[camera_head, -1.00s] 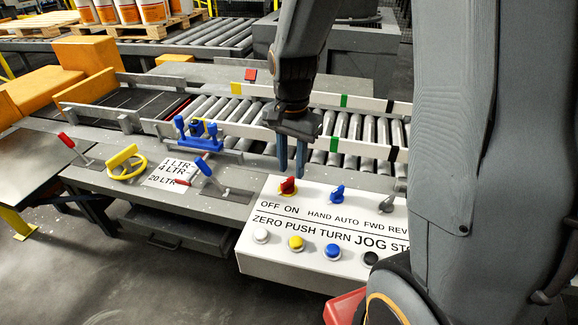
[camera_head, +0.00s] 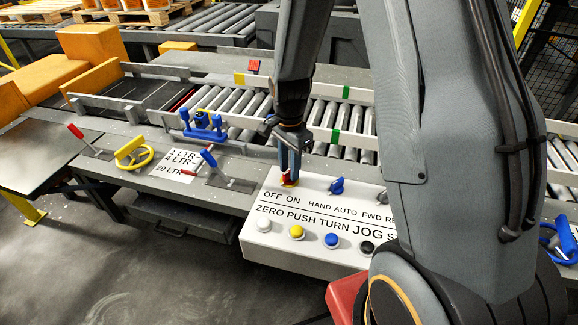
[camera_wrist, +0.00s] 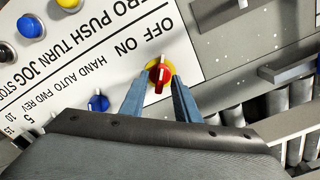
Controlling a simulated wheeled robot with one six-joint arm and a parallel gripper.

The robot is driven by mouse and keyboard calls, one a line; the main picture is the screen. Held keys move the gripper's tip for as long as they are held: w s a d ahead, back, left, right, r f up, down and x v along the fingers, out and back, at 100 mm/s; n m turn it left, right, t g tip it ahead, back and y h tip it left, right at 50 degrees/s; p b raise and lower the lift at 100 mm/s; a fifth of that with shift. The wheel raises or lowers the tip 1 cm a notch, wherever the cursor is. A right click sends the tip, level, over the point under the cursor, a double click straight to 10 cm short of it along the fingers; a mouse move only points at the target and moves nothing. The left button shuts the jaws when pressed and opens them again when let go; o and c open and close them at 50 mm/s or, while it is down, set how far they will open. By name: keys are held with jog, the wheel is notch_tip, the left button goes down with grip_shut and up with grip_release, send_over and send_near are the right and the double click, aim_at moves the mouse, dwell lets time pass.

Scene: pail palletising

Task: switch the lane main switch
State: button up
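The lane main switch is a red knob on a yellow base (camera_wrist: 161,76), by the OFF ON lettering of the white control panel (camera_head: 262,224). In the head view the red knob (camera_head: 288,182) shows just below my fingertips. My gripper (camera_head: 289,172) points down at it from above. In the wrist view the two blue fingers of my gripper (camera_wrist: 159,88) are apart, one on each side of the knob. Small gaps seem to show beside the knob, so I see no firm hold. Which way the knob points is hard to tell.
A blue knob (camera_head: 337,186) sits right of the red one. White, yellow, blue (camera_head: 332,240) and black buttons line the panel's front. The roller conveyor (camera_head: 325,113) lies behind.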

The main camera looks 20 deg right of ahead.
jog(key=shift+f, duration=0.1)
grip_shut()
jog(key=shift+n, duration=0.4)
jog(key=n+p, duration=0.1)
jog(key=n, duration=0.1)
jog(key=shift+n, duration=0.4)
jog(key=n, duration=0.3)
jog(key=shift+w+n+p, duration=0.1)
jog(key=shift+n+p, duration=0.2)
jog(key=shift+p, duration=0.1)
jog(key=n, duration=0.3)
jog(key=shift+n+p, duration=0.3)
jog(key=shift+n, duration=1.5)
jog(key=shift+w, duration=0.1)
